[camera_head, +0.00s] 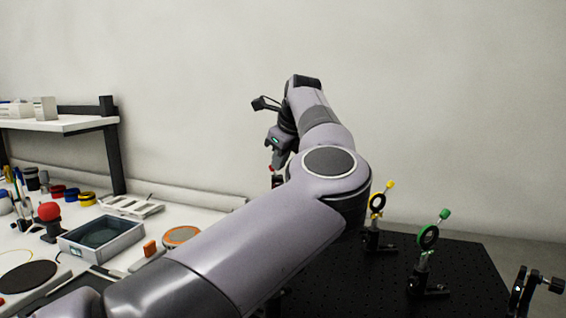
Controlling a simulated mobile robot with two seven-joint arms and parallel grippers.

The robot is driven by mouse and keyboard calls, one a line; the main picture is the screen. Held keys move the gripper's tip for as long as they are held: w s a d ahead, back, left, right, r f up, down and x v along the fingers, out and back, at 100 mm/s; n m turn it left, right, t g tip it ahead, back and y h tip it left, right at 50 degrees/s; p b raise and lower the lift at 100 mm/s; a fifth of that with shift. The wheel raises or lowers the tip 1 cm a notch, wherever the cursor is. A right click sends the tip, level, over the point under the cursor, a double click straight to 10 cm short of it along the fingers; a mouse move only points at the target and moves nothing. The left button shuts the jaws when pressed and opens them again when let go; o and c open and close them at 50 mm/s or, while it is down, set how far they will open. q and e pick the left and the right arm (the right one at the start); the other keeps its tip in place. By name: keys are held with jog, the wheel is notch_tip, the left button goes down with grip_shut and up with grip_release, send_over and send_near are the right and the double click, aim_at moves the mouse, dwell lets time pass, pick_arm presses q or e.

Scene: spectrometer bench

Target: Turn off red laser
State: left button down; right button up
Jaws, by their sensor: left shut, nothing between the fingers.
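My left arm reaches in from the lower left across the optics board. Its gripper (276,160) points down near the back of the board and is shut and empty. Just below the fingertips a small dark part with a red spot (276,181) shows. I cannot tell whether the fingers touch it, or whether it is the red laser, since my arm hides most of that area. No laser beam shows. My right gripper is not in view.
The black optics board (470,260) carries a yellow-marked mount (377,203), a green-marked mount (428,237) and a black mount (520,293) at the right edge. A grey tray (100,240), a red-topped item (49,212) and a shelf (60,124) stand at left.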

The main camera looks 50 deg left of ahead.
pick_arm(q)
jog(key=shift+r+p, duration=0.85)
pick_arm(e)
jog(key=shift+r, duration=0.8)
pick_arm(q)
jog(key=shift+d, duration=0.15)
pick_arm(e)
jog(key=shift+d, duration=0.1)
